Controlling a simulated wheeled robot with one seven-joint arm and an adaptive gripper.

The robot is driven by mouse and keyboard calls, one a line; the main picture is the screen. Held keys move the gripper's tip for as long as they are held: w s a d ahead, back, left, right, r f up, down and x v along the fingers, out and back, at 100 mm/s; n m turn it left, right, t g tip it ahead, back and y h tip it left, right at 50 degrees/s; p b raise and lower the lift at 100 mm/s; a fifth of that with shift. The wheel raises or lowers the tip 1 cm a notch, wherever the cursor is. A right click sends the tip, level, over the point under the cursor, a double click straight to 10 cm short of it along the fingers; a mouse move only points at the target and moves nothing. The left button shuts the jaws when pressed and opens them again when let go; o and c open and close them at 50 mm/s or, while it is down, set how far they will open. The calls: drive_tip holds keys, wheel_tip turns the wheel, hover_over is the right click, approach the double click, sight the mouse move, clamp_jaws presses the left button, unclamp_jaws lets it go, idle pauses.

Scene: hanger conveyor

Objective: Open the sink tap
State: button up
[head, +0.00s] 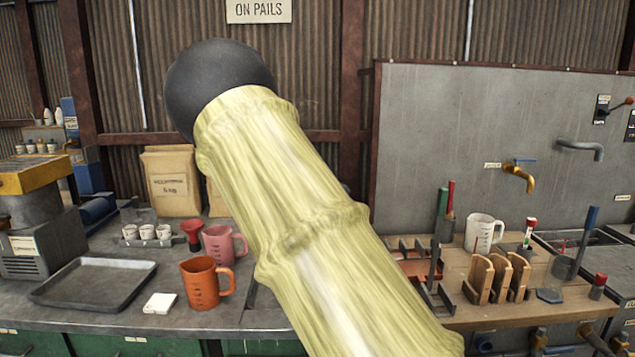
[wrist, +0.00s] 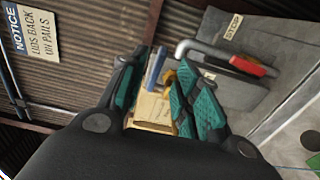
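In the head view a brass tap (head: 517,174) with a small blue handle sticks out of the grey back panel. A grey bent spout (head: 583,148) is mounted to its upper right. A dark sink basin (head: 580,238) lies low at the right. My gripper is hidden in the head view, where my pale yellow arm fills the middle. In the wrist view my gripper (wrist: 155,92) has its teal-padded fingers apart. A blue strip and a yellow piece show beyond the gap; I cannot tell whether they are the tap. Nothing is visibly held.
A red-tipped lever (head: 620,106) is on the panel at far right. The bench holds an orange mug (head: 205,284), a pink mug (head: 222,244), a metal tray (head: 95,283), a white jug (head: 483,232) and wooden racks (head: 478,279). A red handle (wrist: 247,66) shows in the wrist view.

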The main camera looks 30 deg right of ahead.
drive_tip(key=shift+v, duration=3)
